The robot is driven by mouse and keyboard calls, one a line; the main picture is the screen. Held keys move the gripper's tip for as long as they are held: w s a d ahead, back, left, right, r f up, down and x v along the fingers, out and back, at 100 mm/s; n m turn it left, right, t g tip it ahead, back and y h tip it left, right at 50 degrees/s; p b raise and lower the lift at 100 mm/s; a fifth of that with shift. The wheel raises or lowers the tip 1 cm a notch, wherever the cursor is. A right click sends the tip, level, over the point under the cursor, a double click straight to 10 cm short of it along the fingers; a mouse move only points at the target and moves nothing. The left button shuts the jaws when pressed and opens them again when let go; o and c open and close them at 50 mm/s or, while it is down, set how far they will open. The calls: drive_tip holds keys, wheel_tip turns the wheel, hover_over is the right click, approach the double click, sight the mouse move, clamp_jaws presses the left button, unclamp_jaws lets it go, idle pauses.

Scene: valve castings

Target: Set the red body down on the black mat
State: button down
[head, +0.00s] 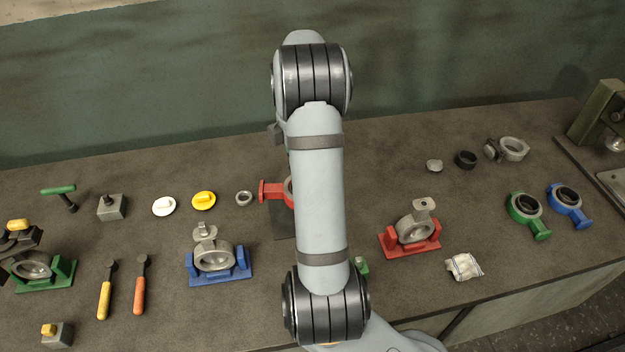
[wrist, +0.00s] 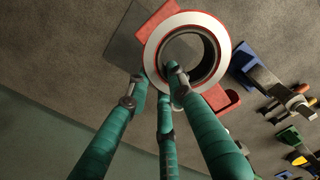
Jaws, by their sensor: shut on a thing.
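The red body (head: 272,191) shows in the head view just left of my arm, which hides part of it. In the wrist view its pale ring with a red rim (wrist: 152,62) and its red flange (wrist: 224,98) fill the upper middle. My gripper (wrist: 156,90) is shut on the ring's near wall, with one finger reaching into the bore and the others at the outer side. The black mat (head: 283,224) lies partly behind my arm; in the wrist view the mat (wrist: 124,42) is partly covered by the red body. I cannot tell the gap between them.
A blue fixture (head: 219,270) holds a casting left of the mat, and a red fixture (head: 410,245) holds one to the right. A small grey ring (head: 244,198) and a yellow disc (head: 204,200) lie left of the red body. Green (head: 527,213) and blue (head: 569,204) bodies lie far right.

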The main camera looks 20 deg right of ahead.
drive_tip(key=w+a+f+n, duration=0.2)
drive_tip(key=w+f+n, duration=0.4)
drive_tip(key=f+n, duration=0.3)
drive_tip(key=shift+w+n, duration=0.3)
drive_tip(key=shift+n, duration=0.8)
drive_tip(key=shift+p, duration=0.3)
drive_tip(key=shift+f+b, duration=2.25)
drive_tip(key=shift+f, duration=1.1)
drive_tip(key=shift+f, duration=0.2)
